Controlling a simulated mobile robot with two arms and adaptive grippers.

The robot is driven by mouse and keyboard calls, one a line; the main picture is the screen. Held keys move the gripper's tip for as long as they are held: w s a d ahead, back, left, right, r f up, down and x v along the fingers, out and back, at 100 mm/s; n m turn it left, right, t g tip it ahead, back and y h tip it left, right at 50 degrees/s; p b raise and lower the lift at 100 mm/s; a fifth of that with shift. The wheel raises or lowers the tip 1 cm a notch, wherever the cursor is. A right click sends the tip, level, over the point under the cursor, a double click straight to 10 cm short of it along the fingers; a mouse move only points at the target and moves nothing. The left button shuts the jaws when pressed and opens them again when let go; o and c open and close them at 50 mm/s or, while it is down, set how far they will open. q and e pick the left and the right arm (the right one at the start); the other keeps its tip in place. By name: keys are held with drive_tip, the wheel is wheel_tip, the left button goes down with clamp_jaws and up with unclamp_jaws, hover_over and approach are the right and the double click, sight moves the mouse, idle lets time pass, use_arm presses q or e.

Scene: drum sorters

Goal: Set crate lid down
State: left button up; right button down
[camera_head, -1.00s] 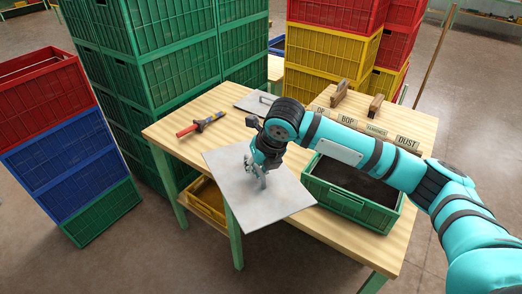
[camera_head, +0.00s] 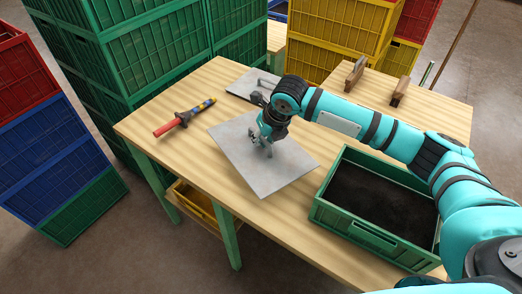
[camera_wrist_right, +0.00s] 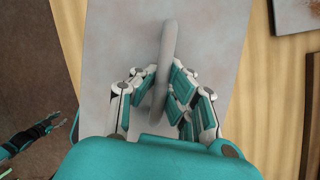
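The grey crate lid (camera_head: 238,150) is level over the middle of the table, by its front edge. I cannot tell whether it rests on the wood or hovers just above. My right gripper (camera_head: 266,146) points down at its middle. In the right wrist view, the fingers (camera_wrist_right: 161,88) close in on both sides of the upright handle (camera_wrist_right: 168,45) of the lid (camera_wrist_right: 220,50) and appear to touch it. An open green crate (camera_head: 335,215) with dark fill stands right of the lid. My left gripper seems to show small at the wrist view's lower left (camera_wrist_right: 55,125); its finger state is unclear.
A second grey lid with a handle (camera_head: 240,86) lies behind. A red-handled tool (camera_head: 183,118) lies to the left on the table (camera_head: 165,95). Two wooden blocks stand at the back right (camera_head: 400,90). Stacked green crates (camera_head: 155,55) rise behind the table's left side.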

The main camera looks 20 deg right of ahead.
sight(262, 150)
drive_tip(key=shift+s+f, duration=0.1)
drive_tip(key=shift+f, duration=0.55)
drive_tip(key=shift+d+f, duration=0.1)
drive_tip(key=shift+f, duration=0.25)
drive_tip(key=f, duration=0.4)
drive_tip(key=shift+w, duration=0.25)
drive_tip(key=c, duration=1.6)
unclamp_jaws()
drive_tip(key=shift+o, duration=0.6)
drive_tip(key=shift+r, duration=0.1)
drive_tip(key=shift+s+r, duration=0.1)
drive_tip(key=shift+r, duration=0.3)
use_arm(q)
drive_tip(key=shift+w+d+r, duration=0.1)
drive_tip(key=shift+w, duration=0.35)
use_arm(e)
drive_tip(key=v, duration=1.1)
drive_tip(key=shift+s+d, duration=0.1)
drive_tip(key=shift+s, duration=0.05)
